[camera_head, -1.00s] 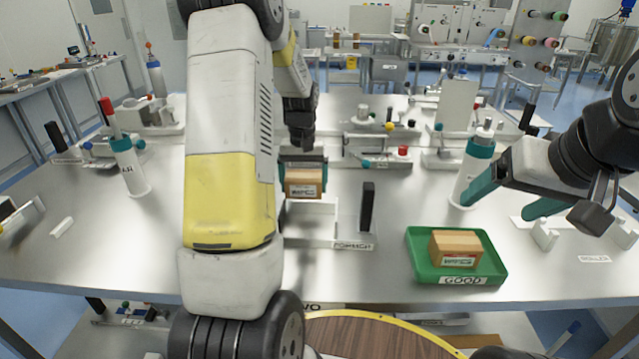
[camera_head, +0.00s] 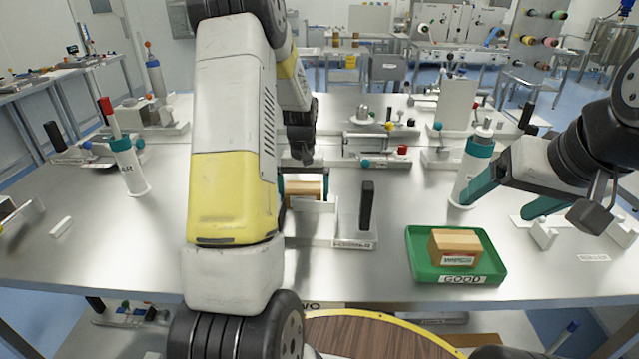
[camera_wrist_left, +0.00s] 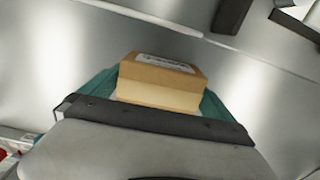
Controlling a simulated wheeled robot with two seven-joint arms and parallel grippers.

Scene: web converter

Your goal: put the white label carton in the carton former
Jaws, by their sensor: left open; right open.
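A brown carton with a white label (camera_head: 304,189) sits low in the white carton former (camera_head: 318,240), partly hidden behind its front wall. In the left wrist view the carton (camera_wrist_left: 160,78) lies between the teal fingers of my left gripper (camera_wrist_left: 155,97). That gripper is open around it, and I cannot tell whether the fingers touch its sides. In the head view my left arm hides the former's left part. My right gripper (camera_head: 514,197) is open and empty at the right, close to a white bottle with a teal collar (camera_head: 470,172).
A green tray marked GOOD (camera_head: 418,268) holds another brown carton (camera_head: 456,247) with a white and red label. A black upright handle (camera_head: 367,206) stands right of the former. Fixtures line the back of the table.

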